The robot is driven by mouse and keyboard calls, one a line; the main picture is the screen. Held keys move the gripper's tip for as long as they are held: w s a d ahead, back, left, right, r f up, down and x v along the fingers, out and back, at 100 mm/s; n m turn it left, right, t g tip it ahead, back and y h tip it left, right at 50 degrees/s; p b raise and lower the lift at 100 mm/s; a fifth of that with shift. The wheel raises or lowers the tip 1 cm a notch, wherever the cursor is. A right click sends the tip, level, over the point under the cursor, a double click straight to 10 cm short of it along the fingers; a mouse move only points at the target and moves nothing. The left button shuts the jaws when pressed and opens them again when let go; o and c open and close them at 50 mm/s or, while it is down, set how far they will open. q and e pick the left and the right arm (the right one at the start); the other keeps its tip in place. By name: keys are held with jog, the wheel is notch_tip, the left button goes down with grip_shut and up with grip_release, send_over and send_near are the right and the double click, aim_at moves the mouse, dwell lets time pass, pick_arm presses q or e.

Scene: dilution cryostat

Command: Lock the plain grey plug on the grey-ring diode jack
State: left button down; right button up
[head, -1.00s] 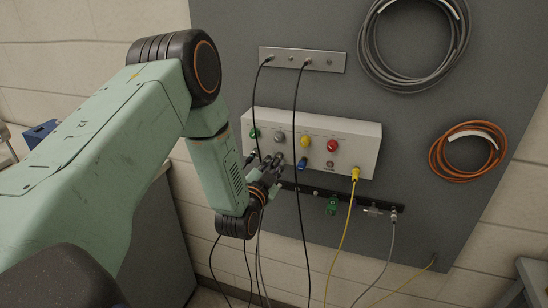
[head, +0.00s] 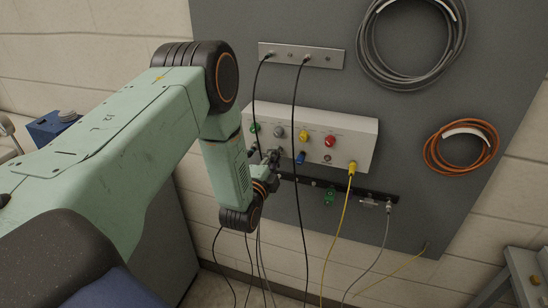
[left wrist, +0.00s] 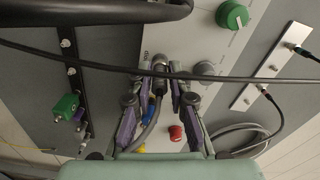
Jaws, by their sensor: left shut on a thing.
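My left gripper (head: 270,160) is at the lower left front of the white box (head: 362,150), below its grey knob (head: 278,133). In the left wrist view the gripper (left wrist: 160,80) is shut on a grey plug (left wrist: 158,85), whose grey cable (left wrist: 146,132) runs back between the fingers. The plug's nose points at the box face, below the grey knob (left wrist: 204,69). The grey ring of the jack is hidden behind the plug and fingers, so I cannot tell whether the plug is seated or turned. My right gripper does not show.
A black cable (left wrist: 100,68) crosses close in front of the gripper; another (head: 297,130) hangs across the box. A blue plug (head: 301,158) and a yellow plug (head: 352,168) are on the box. A black rail (head: 360,192) below holds a green connector (head: 330,196).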

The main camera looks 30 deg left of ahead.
pick_arm(q)
jog(key=shift+w+a+r+m+p, duration=0.15)
jog(key=shift+m+p, duration=0.25)
jog(key=shift+m, duration=0.2)
jog(key=shift+s+r+m+p, duration=0.15)
jog(key=shift+m+p, duration=0.25)
jog(key=shift+m, duration=0.2)
jog(key=c, duration=1.6)
grip_release()
jog(key=shift+w+f, duration=0.1)
jog(key=shift+w, duration=0.05)
jog(key=o, duration=0.4)
jog(key=shift+w+a+f, duration=0.1)
jog(key=shift+f, duration=0.15)
jog(key=shift+o, duration=0.2)
jog(key=shift+s+r, duration=0.1)
jog(key=shift+s, duration=0.1)
jog(key=p+v, duration=0.2)
jog(key=v, duration=0.6)
jog(key=shift+s, duration=0.15)
jog(key=shift+d, duration=0.2)
